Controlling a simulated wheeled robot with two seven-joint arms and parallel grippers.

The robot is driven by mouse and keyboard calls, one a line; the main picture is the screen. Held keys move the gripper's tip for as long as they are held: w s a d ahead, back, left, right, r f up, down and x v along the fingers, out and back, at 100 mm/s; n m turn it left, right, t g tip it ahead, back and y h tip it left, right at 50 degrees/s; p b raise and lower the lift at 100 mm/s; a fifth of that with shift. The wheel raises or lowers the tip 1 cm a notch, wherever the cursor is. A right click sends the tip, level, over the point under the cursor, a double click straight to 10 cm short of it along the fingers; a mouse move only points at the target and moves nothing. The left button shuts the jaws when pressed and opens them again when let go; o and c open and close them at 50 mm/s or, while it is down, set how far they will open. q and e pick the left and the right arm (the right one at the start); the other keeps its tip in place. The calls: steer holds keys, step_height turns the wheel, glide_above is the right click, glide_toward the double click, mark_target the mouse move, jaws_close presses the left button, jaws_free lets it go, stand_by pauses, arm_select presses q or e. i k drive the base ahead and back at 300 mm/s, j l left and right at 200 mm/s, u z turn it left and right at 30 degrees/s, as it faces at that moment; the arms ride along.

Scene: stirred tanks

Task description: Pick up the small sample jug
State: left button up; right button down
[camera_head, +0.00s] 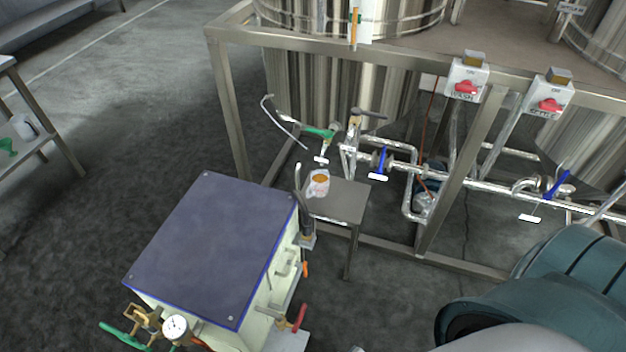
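A small white jug (318,184) with orange contents or an orange marking stands upright on a small steel side table (340,206). The table is in front of the tank frame, just right of the blue-topped cabinet. The jug is under the end of a valve with a green handle (318,132). Nothing touches the jug from my side. Neither of my grippers shows in the head view, so I cannot see whether they are open or shut.
A cabinet with a dark blue top (215,245) stands left of the small table, with a gauge (175,327) and valves. Steel pipes with blue-handled valves (382,160) run right. A bulky teal form (570,275) fills the lower right. Grey floor is open at left.

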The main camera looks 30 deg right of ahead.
mark_target(320, 178)
steer(key=l+z, duration=0.2)
steer(key=l, duration=1.3)
steer(key=i+l+z, duration=0.15)
steer(key=i+l, duration=0.4)
steer(key=l, duration=0.15)
